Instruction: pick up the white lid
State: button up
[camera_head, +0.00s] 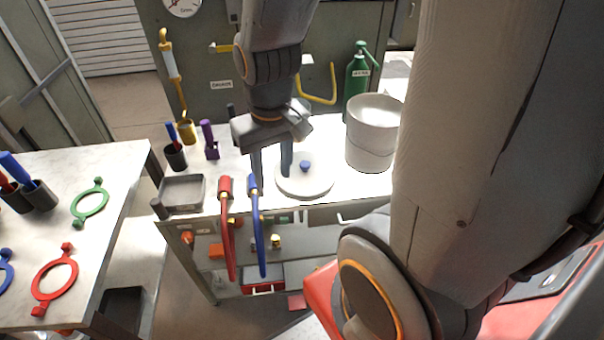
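The white lid (318,187) is a flat round disc with a small blue knob (305,166) at its middle. It lies on the light top of the workbench (235,170), near the front edge. My gripper (272,181) points down over the left part of the lid, with its two dark fingers apart. The right finger is just left of the blue knob, and the left finger is near the lid's left edge. Nothing shows between the fingers. I cannot tell whether the fingertips touch the lid.
A white bucket (371,135) stands right of the lid, with a green bottle (357,78) behind it. A grey tray (183,193) lies left. Another table (110,170) holds coloured rings.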

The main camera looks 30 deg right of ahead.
aim_at(312, 172)
jog(key=z, duration=0.05)
jog(key=k, duration=0.5)
jog(key=u, duration=2)
jog(key=k, duration=1)
jog(key=z, duration=1.05)
jog(key=i, duration=1)
